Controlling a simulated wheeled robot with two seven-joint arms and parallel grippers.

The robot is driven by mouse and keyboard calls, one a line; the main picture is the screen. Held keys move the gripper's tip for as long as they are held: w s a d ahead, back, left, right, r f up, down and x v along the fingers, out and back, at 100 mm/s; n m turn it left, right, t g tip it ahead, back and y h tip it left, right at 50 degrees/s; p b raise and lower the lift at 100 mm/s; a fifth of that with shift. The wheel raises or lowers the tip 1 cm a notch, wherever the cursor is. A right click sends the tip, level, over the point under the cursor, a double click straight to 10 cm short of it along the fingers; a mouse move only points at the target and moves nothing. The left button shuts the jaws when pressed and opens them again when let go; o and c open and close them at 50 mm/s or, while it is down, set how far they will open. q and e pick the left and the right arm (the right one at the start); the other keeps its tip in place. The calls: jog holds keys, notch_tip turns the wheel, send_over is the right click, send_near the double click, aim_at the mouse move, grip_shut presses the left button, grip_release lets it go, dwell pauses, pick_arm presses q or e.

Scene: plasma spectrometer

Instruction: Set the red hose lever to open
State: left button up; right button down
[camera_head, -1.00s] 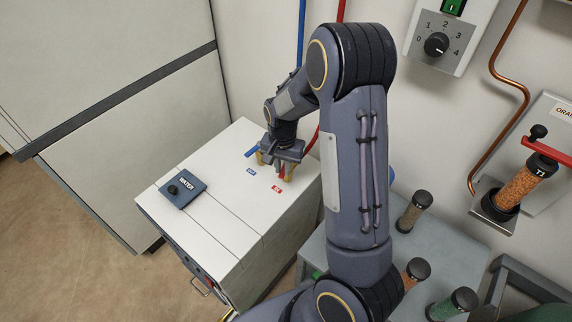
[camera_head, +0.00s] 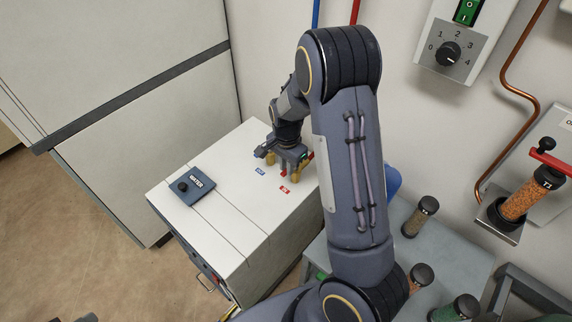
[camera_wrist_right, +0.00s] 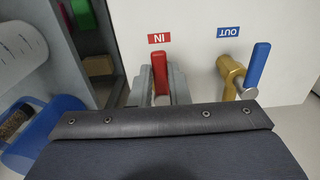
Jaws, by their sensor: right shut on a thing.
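The red lever (camera_wrist_right: 159,74) stands between the two grey fingers of my right gripper (camera_wrist_right: 160,88) in the right wrist view, below the red IN label (camera_wrist_right: 159,38). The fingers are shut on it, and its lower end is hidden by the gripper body. In the head view, my right gripper (camera_head: 288,160) is low over the white cabinet top (camera_head: 240,205), and a small part of the red lever shows at its right side. The blue lever (camera_wrist_right: 257,64) on its brass valve (camera_wrist_right: 231,72) is beside it, apart from the fingers.
A WATER control box (camera_head: 191,187) sits on the cabinet's left part. A blue hose (camera_head: 316,14) and a red hose (camera_head: 355,12) run up the wall. Right of the cabinet is a grey table (camera_head: 445,235) with several jars.

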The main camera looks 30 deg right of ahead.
jog(key=shift+a, duration=0.15)
jog(key=c, duration=1.4)
grip_release()
notch_tip(320, 180, up, 7)
jog(key=shift+f+p, duration=0.15)
jog(key=shift+p, duration=0.2)
jog(key=shift+r, duration=0.65)
